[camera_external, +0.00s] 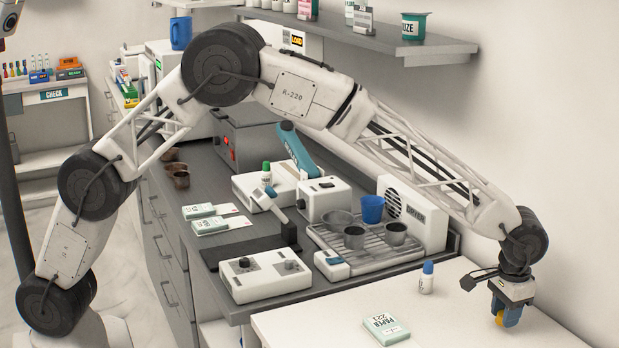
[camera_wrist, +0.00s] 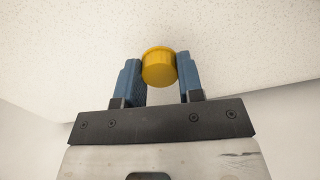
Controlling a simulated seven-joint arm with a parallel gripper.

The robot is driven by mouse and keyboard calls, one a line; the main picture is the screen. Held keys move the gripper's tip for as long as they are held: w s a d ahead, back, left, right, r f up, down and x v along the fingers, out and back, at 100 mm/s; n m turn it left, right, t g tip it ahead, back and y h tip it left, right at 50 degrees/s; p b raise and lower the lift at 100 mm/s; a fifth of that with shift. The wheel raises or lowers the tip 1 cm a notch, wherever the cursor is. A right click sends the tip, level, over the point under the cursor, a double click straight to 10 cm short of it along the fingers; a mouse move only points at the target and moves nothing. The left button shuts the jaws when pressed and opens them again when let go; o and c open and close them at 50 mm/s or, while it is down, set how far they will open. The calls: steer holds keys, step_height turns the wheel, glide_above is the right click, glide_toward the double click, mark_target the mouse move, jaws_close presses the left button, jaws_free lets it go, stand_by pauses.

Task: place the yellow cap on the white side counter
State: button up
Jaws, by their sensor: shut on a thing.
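The yellow cap (camera_wrist: 159,68) is between the two blue fingers of my gripper (camera_wrist: 160,75) in the wrist view, touched on both sides. In the external view my gripper (camera_external: 507,312) points down over the right part of the white side counter (camera_external: 460,325), with a bit of the yellow cap (camera_external: 499,318) showing at the fingers. The speckled white counter top also shows behind the cap in the wrist view (camera_wrist: 240,50). I cannot tell whether the cap touches the counter or hangs just above it.
A blue-capped white bottle (camera_external: 427,278) and a teal-and-white paper pack (camera_external: 386,329) stand left of my gripper on the white counter. The wall (camera_external: 560,130) is close behind. The grey bench (camera_external: 215,250) holds a drying rack (camera_external: 370,250) with cups.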

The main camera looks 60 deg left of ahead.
steer(key=shift+f, duration=0.75)
steer(key=shift+f, duration=0.1)
steer(key=o, duration=0.9)
step_height(320, 180, up, 12)
steer(key=shift+r, duration=0.1)
stand_by(0.6)
